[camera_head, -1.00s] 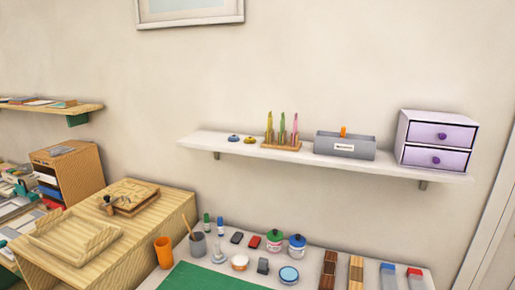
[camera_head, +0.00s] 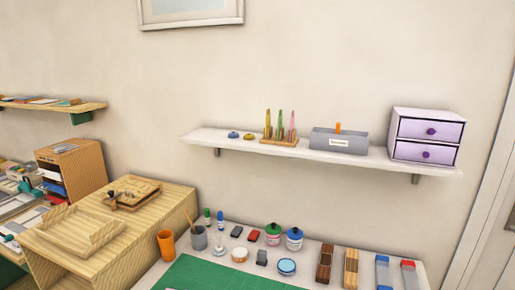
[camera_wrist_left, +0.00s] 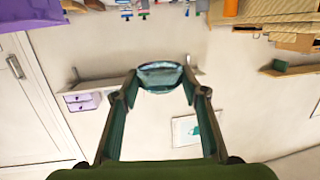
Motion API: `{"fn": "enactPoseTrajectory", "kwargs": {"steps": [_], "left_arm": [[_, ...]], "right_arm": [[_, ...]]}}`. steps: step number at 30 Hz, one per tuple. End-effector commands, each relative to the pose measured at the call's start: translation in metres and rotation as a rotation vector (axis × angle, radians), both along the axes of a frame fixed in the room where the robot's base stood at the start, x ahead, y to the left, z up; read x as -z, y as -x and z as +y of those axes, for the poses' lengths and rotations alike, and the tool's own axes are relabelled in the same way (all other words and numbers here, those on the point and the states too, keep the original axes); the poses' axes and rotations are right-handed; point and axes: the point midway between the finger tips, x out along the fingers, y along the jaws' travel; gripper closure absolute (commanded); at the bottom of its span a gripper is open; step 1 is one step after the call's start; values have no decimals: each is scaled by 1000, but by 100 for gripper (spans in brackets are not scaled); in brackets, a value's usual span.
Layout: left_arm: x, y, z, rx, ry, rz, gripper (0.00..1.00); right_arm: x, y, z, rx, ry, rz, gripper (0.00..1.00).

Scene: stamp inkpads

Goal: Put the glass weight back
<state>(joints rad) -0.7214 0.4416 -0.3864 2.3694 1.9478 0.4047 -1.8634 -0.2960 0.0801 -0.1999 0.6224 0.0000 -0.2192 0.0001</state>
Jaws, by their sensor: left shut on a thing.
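My left gripper (camera_wrist_left: 160,84) shows in the left wrist view, with its two fingers closed on the opposite sides of the glass weight (camera_wrist_left: 160,74). The weight is a clear, bluish-green, rounded piece held at the fingertips. It is in the air, with the wall and floating shelf behind it, apart from any surface. Neither gripper shows in the head view, and my right gripper is in no view.
A white wall shelf (camera_head: 228,147) holds a stamp rack (camera_head: 279,141), a grey box (camera_head: 340,142) and a lilac drawer unit (camera_head: 427,135). Below, a crowded table has a green mat (camera_head: 215,274), an orange cup (camera_head: 166,244) and several jars. A wooden cabinet (camera_head: 60,262) stands left.

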Motion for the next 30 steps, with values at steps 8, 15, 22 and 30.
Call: {"fn": "enactPoseTrajectory", "kwargs": {"steps": [8,15,22,30], "left_arm": [[-21,-8,12,188,-14,-6,90],[-42,-16,23,373,-8,-5,90],[-61,-24,33,526,-3,-6,90],[-83,-34,46,727,-7,-7,90]], "right_arm": [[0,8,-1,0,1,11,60],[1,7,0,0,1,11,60],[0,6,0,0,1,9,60],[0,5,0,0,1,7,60]]}}
